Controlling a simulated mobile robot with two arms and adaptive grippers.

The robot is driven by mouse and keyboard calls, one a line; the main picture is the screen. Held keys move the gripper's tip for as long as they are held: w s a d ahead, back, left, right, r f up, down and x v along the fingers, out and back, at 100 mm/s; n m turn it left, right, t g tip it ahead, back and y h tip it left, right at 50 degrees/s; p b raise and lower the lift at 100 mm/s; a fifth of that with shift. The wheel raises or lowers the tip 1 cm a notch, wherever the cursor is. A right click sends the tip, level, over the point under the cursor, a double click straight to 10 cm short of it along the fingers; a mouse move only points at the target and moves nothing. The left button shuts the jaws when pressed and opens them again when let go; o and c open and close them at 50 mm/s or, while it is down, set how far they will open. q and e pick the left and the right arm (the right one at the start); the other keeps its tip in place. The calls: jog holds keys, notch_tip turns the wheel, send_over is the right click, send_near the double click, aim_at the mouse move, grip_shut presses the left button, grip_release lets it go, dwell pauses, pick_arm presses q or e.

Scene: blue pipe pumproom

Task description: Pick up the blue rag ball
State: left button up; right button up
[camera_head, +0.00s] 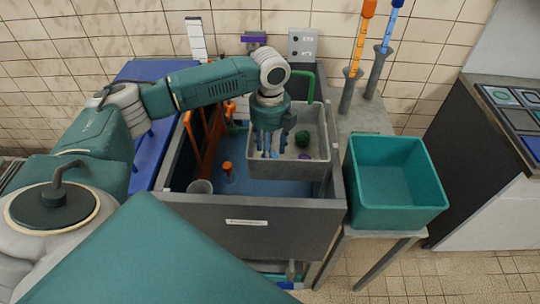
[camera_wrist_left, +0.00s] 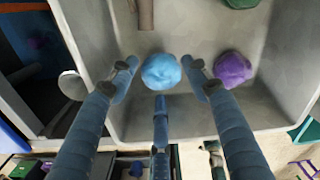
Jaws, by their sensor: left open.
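The blue rag ball (camera_wrist_left: 161,71) lies on the floor of a grey tray (camera_wrist_left: 262,112), between the fingertips of my left gripper (camera_wrist_left: 160,82) in the wrist view. Left and right fingers flank it and a third finger points at it from below in the picture. The gripper is open; I cannot tell whether any finger touches the ball. In the head view, my left gripper (camera_head: 268,150) points down into the grey tray (camera_head: 247,170), and its fingers mostly hide the ball. My right gripper is not in view.
A purple ball (camera_wrist_left: 233,69) lies just right of the right finger, and a green ball (camera_head: 302,138) lies farther back in the tray. The tray walls stand close around. A large dark basin (camera_head: 250,222) surrounds it. An empty teal bin (camera_head: 388,210) stands to the right.

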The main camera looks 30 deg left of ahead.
pick_arm(q)
jog(key=shift+f, duration=1.05)
jog(key=c, duration=0.8)
jog(key=shift+c, duration=0.6)
pick_arm(e)
jog(key=shift+w+a+r, duration=0.3)
jog(key=shift+w+a, duration=0.1)
jog(key=shift+a, duration=0.05)
